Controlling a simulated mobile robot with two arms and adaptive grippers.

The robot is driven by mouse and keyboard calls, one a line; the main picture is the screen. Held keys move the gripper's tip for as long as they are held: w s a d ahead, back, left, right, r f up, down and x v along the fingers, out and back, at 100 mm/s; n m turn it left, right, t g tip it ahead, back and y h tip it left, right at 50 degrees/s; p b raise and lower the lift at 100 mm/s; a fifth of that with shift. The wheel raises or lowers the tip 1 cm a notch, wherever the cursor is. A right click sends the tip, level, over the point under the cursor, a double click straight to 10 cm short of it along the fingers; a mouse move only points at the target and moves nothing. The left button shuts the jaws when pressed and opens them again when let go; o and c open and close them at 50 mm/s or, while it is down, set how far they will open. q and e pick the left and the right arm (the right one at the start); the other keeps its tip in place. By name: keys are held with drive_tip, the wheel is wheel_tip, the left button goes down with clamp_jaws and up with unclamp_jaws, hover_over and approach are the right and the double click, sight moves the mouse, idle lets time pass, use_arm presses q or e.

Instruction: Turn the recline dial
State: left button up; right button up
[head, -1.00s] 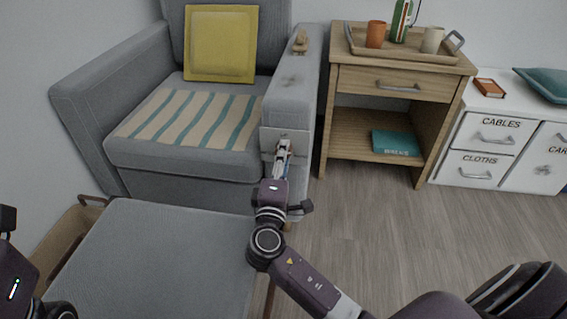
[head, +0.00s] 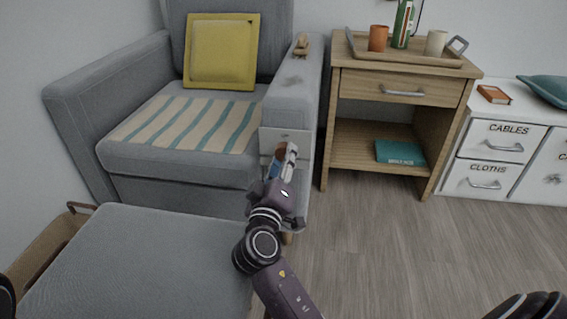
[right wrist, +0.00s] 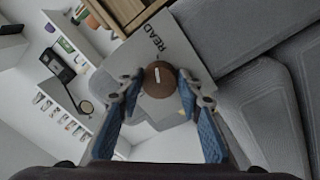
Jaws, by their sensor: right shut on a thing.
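The recline dial (right wrist: 159,80) is a round brown knob with a short white mark, seen in the right wrist view. It sits on a light grey plate (right wrist: 140,52) with the lettering "READ" partly visible. In the head view the plate (head: 287,137) is on the front of the armrest of the grey armchair (head: 180,160). My right gripper (right wrist: 157,86) is shut on the dial, one blue-padded finger on each side. In the head view my right gripper (head: 284,160) largely covers the dial. My left gripper is out of view.
A grey footstool (head: 140,265) stands in front of the chair. A wooden side table (head: 400,75) with a tray, cups and a bottle stands to the right, then a white drawer unit (head: 500,140). Floor (head: 390,250) is clear in front of the table.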

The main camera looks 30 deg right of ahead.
drive_tip(key=shift+f, duration=0.15)
idle(0.3)
drive_tip(key=o, duration=1.2)
drive_tip(key=shift+c, duration=0.2)
